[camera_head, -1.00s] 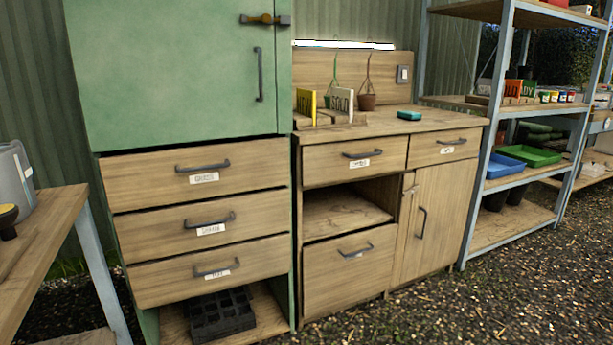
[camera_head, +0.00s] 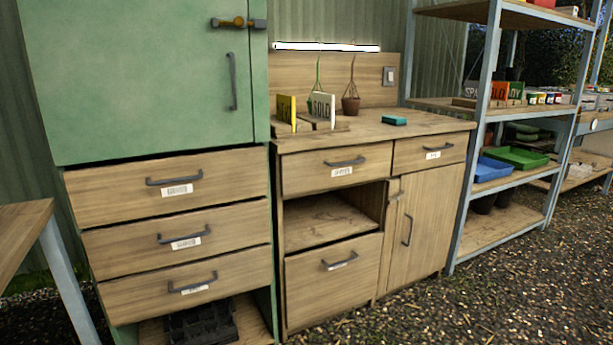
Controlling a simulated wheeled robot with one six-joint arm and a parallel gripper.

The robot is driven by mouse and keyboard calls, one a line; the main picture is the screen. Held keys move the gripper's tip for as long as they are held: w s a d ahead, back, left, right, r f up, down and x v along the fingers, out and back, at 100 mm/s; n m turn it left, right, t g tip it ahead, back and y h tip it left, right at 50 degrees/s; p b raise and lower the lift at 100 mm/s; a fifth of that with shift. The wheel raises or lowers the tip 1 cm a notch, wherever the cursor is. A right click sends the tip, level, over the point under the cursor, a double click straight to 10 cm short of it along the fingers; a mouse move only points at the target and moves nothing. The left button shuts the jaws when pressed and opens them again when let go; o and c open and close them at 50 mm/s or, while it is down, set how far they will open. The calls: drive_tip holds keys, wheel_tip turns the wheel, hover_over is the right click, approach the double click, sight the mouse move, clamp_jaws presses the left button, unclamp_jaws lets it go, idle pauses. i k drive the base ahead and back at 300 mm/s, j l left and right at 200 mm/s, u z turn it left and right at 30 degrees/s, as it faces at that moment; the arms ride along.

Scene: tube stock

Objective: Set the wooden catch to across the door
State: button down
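The wooden door (camera_head: 428,232) of the low cabinet is shut, with a dark upright handle (camera_head: 407,230) near its left side. A small wooden piece, which looks like the catch (camera_head: 396,191), sits at the door's upper left edge by the frame post. It is too small here to tell which way it is turned. The green cupboard door (camera_head: 130,80) at upper left is also shut, with a brass and dark latch (camera_head: 238,22) lying level across its right edge. My gripper is not in view.
A metal shelf rack (camera_head: 482,130) stands close right of the low cabinet. The gravel floor (camera_head: 400,318) in front is clear.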

sight(401, 194)
drive_tip(key=k+l+u, duration=0.1)
drive_tip(key=i+l+z, duration=0.1)
drive_tip(key=i+l, duration=0.25)
drive_tip(key=i+l+z, duration=0.1)
drive_tip(key=i+l, duration=0.25)
drive_tip(key=i, duration=0.15)
drive_tip(key=i+l+z, duration=0.1)
drive_tip(key=i+l, duration=0.2)
drive_tip(key=i, duration=0.15)
drive_tip(key=i+l, duration=0.25)
drive_tip(key=i, duration=0.2)
drive_tip(key=l+z, duration=0.05)
